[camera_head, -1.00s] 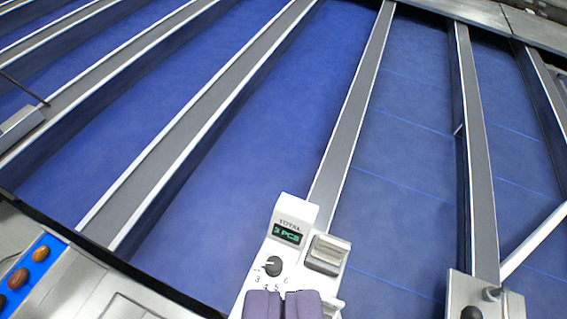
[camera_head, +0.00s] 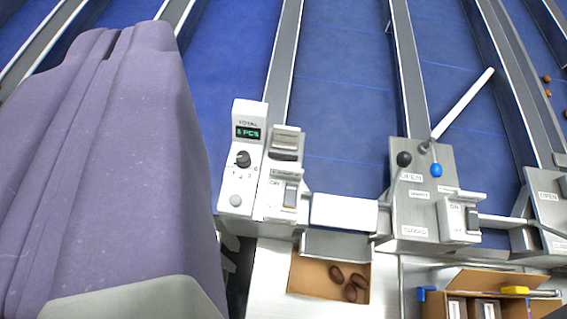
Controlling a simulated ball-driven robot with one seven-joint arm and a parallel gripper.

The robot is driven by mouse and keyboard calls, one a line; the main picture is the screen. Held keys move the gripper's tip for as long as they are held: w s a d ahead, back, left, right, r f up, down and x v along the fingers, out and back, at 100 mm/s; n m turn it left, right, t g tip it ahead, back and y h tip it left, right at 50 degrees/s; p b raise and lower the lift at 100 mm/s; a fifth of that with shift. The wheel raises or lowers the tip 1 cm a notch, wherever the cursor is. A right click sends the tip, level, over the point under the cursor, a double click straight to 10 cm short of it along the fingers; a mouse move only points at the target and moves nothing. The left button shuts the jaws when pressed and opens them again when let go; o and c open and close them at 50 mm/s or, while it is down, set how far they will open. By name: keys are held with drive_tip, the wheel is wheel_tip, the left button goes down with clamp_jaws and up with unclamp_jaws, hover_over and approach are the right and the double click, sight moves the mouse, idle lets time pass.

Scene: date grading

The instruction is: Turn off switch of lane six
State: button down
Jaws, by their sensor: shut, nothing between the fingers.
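My gripper (camera_head: 124,42) is purple and fills the left of the view, its two fingers shut together with nothing between them. It is left of a white counter console (camera_head: 247,160) and appears apart from it. The console has a green display and a dark round knob. Beside it is a switch (camera_head: 290,193) in a white housing marked ON, with a grey rocker. A second switch (camera_head: 472,218), also marked ON, sits on a grey lever console (camera_head: 412,200) to the right. No lane number is readable, so I cannot tell which switch is lane six's.
Blue lanes (camera_head: 345,100) with grey dividers (camera_head: 284,60) run away behind the consoles. A white lever (camera_head: 463,103) rises to the right. A cardboard box (camera_head: 300,276) holding several brown dates stands below the left switch. Another open box (camera_head: 500,280) stands lower right.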

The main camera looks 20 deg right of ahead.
drive_tip(key=w+d+f+m+g+p, duration=0.1)
drive_tip(key=w+d+f+g+p, duration=0.2)
drive_tip(key=w+f+p, duration=0.4)
drive_tip(key=m+g+h+p, duration=0.1)
drive_tip(key=m+g+p, duration=0.2)
drive_tip(key=g+p, duration=0.65)
hover_over(292, 186)
drive_tip(key=s+a, duration=0.2)
drive_tip(key=s, duration=0.1)
drive_tip(key=s+a+x, duration=0.1)
drive_tip(key=s+x, duration=0.1)
drive_tip(key=x, duration=0.9)
drive_tip(key=s+a+f+x, duration=0.1)
drive_tip(key=s+x, duration=0.1)
drive_tip(key=x, duration=0.9)
drive_tip(key=shift+s+f+t+p, duration=0.2)
drive_tip(key=shift+f+t+p, duration=0.15)
drive_tip(key=shift+t, duration=0.1)
drive_tip(key=shift+d, duration=0.1)
drive_tip(key=x, duration=0.8)
drive_tip(key=b+x, duration=0.1)
drive_tip(key=x, duration=0.3)
drive_tip(key=shift+s+f, duration=0.25)
drive_tip(key=shift+f, duration=0.7)
